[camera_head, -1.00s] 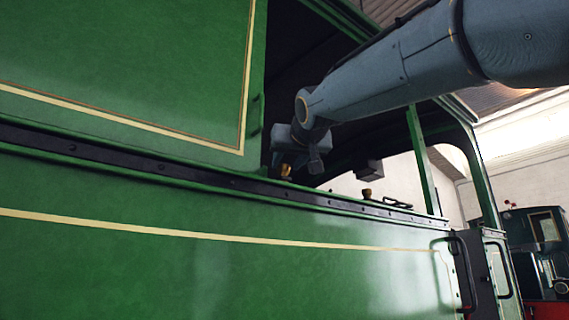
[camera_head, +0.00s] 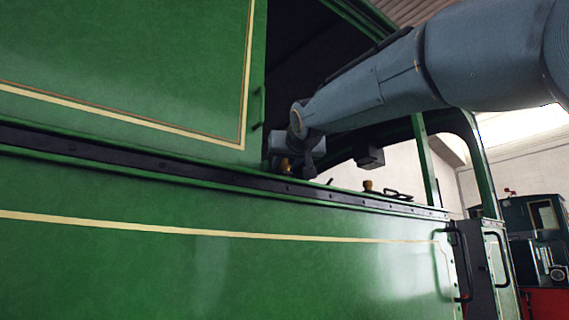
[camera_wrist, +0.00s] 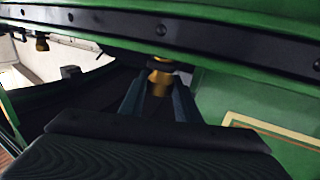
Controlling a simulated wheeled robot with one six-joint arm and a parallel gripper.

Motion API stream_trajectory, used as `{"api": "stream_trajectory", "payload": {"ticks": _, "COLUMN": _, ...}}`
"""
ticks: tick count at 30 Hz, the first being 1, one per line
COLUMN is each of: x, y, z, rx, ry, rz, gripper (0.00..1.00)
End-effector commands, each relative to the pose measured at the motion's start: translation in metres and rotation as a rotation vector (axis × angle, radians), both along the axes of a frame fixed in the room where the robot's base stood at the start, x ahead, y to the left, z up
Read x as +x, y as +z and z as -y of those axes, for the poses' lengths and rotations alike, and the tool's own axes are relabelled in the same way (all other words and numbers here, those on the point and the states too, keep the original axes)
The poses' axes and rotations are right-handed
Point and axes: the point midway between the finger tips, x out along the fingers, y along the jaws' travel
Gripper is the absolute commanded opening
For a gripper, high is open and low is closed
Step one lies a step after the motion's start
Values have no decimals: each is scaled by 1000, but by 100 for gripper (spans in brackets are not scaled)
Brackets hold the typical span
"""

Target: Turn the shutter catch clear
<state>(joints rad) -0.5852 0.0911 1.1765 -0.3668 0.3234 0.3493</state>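A brass knob-like catch (camera_head: 285,165) stands on the dark rail at the lower right corner of the green shutter panel (camera_head: 130,70). It also shows in the wrist view (camera_wrist: 160,78), below the black rail. My gripper (camera_head: 293,168) is right at this brass piece, mostly hidden in the head view by its own body. In the wrist view my gripper (camera_wrist: 159,88) has its two fingers apart, one on each side of the brass piece. A narrow gap seems to remain; firm contact cannot be made out.
A second brass knob (camera_head: 368,186) stands farther right on the sill, beside a black handle (camera_head: 397,195). The black rail (camera_head: 200,175) runs along the green body side. A green window post (camera_head: 425,165) rises to the right.

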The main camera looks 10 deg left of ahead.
Motion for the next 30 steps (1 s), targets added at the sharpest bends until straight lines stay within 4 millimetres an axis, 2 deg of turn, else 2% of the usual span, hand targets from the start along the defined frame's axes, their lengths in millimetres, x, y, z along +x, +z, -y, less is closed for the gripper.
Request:
{"api": "stream_trajectory", "payload": {"ticks": 14, "x": 0, "y": -3, "z": -2, "rx": 0, "ry": -83, "rz": 3, "gripper": 7}}
{"api": "stream_trajectory", "payload": {"ticks": 30, "x": -1, "y": -1, "z": -2, "rx": 2, "ry": -330, "rz": 1, "gripper": 7}}
